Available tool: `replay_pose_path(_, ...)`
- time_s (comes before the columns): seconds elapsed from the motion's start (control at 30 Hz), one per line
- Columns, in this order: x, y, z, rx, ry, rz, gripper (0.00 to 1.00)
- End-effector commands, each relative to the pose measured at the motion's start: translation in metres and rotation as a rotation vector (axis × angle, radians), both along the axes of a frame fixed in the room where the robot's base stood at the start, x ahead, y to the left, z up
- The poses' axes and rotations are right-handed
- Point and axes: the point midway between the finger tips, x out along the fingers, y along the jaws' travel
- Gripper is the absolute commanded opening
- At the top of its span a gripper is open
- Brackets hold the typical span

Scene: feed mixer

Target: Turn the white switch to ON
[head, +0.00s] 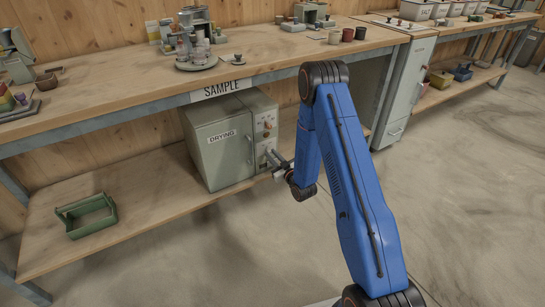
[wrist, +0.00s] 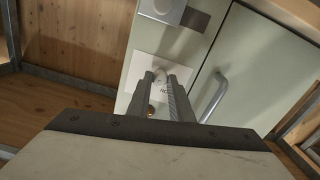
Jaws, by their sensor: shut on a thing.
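The grey-green drying cabinet (head: 222,150) stands on the lower shelf, with a control panel (head: 258,130) on its right side. My gripper (head: 272,158) reaches the lower part of that panel from the right. In the wrist view my gripper (wrist: 161,77) has its two fingers close together over a pale label plate. The white switch (wrist: 161,71) shows only as a small pale piece between the fingertips, and the fingers are shut on it. The fingers hide most of it and part of the plate's lettering, so its position cannot be read.
The cabinet door has a bar handle (wrist: 214,98) right of my fingers in the wrist view. A grey block (wrist: 162,10) sits above the plate there. The workbench top (head: 120,85) overhangs the cabinet. A green carrier (head: 88,215) lies on the shelf at left.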

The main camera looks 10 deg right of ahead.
Motion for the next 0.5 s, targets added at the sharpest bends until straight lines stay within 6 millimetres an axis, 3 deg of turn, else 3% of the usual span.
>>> replay_pose_path(0.5, -0.0007, 0.0009, -0.0005, -0.434, -0.141, 0.000, 0.00)
